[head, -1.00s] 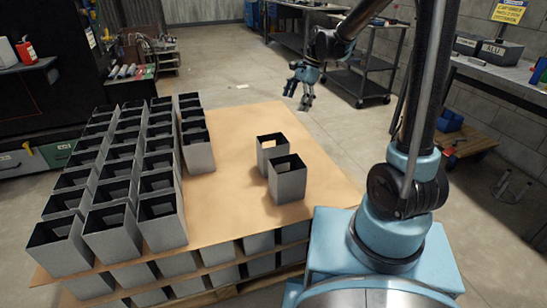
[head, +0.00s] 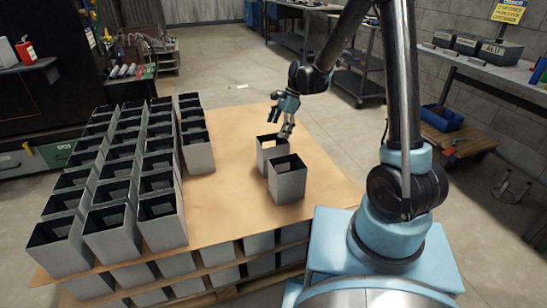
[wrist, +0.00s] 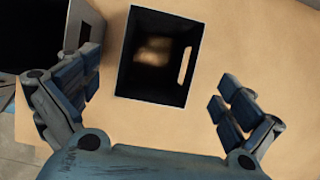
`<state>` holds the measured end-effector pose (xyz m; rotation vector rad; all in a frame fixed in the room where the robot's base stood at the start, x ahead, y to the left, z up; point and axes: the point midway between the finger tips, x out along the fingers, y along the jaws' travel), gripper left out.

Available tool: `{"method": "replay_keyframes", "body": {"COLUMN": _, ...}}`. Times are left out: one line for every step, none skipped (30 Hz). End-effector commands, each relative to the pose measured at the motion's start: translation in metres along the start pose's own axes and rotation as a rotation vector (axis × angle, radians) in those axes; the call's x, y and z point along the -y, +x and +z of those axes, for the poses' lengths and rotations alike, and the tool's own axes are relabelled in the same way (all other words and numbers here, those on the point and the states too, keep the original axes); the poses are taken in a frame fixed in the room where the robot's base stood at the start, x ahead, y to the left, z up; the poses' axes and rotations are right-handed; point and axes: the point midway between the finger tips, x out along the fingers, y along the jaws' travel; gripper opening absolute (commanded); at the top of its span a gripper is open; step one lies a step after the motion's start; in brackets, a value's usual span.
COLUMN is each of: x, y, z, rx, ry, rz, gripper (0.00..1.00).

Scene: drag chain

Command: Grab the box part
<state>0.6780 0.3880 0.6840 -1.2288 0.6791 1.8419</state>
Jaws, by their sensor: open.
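Two grey, open-topped box parts stand apart from the rest on the right half of the cardboard sheet. The farther box part (head: 266,158) is partly hidden by the nearer box part (head: 288,184). My gripper (head: 281,121) is open and empty, above the far box part's rim. In the wrist view, an open box part (wrist: 150,82) with a slot in one wall lies just ahead of my spread fingers (wrist: 157,88), apparently the farther one. Another box part (wrist: 35,30) shows at the upper left, partly behind the left finger.
Several rows of the same boxes (head: 162,215) fill the left of the cardboard sheet (head: 235,215), with another layer below. Cardboard is bare around the two separate boxes. A workbench (head: 500,75) and a wooden cart (head: 465,140) stand to the right.

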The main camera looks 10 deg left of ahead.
Motion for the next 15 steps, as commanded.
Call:
{"method": "replay_keyframes", "body": {"x": 0.000, "y": 0.004, "z": 0.000, "rx": 0.000, "ry": -0.001, "rz": 0.000, "gripper": 1.00}}
{"method": "replay_keyframes", "body": {"x": 0.000, "y": 0.006, "z": 0.000, "rx": 0.000, "ry": -0.001, "rz": 0.000, "gripper": 1.00}}
{"method": "replay_keyframes", "body": {"x": 0.000, "y": 0.008, "z": 0.000, "rx": 0.000, "ry": 0.000, "rz": 0.000, "gripper": 1.00}}
{"method": "replay_keyframes", "body": {"x": 0.000, "y": 0.009, "z": 0.000, "rx": 0.000, "ry": 0.000, "rz": 0.000, "gripper": 1.00}}
{"method": "replay_keyframes", "body": {"x": 0.000, "y": 0.010, "z": 0.000, "rx": 0.000, "ry": 0.000, "rz": 0.000, "gripper": 1.00}}
{"method": "replay_keyframes", "body": {"x": 0.000, "y": 0.011, "z": 0.000, "rx": 0.000, "ry": 0.000, "rz": 0.000, "gripper": 1.00}}
{"method": "replay_keyframes", "body": {"x": 0.000, "y": 0.013, "z": 0.000, "rx": 0.000, "ry": 0.000, "rz": 0.000, "gripper": 1.00}}
{"method": "replay_keyframes", "body": {"x": 0.000, "y": 0.015, "z": 0.000, "rx": 0.000, "ry": 0.000, "rz": 0.000, "gripper": 1.00}}
{"method": "replay_keyframes", "body": {"x": 0.000, "y": 0.018, "z": 0.000, "rx": 0.000, "ry": -0.001, "rz": 0.000, "gripper": 1.00}}
{"method": "replay_keyframes", "body": {"x": 0.000, "y": 0.022, "z": 0.000, "rx": 0.000, "ry": -0.001, "rz": 0.000, "gripper": 1.00}}
{"method": "replay_keyframes", "body": {"x": 0.000, "y": 0.026, "z": 0.000, "rx": 0.000, "ry": -0.001, "rz": 0.000, "gripper": 1.00}}
{"method": "replay_keyframes", "body": {"x": 0.000, "y": 0.031, "z": 0.000, "rx": 0.000, "ry": -0.001, "rz": 0.000, "gripper": 1.00}}
{"method": "replay_keyframes", "body": {"x": 0.000, "y": 0.035, "z": 0.000, "rx": 0.000, "ry": -0.001, "rz": 0.000, "gripper": 1.00}}
{"method": "replay_keyframes", "body": {"x": 0.000, "y": 0.039, "z": 0.000, "rx": 0.000, "ry": -0.001, "rz": 0.000, "gripper": 1.00}}
{"method": "replay_keyframes", "body": {"x": 0.000, "y": 0.044, "z": 0.000, "rx": 0.000, "ry": -0.001, "rz": 0.000, "gripper": 1.00}}
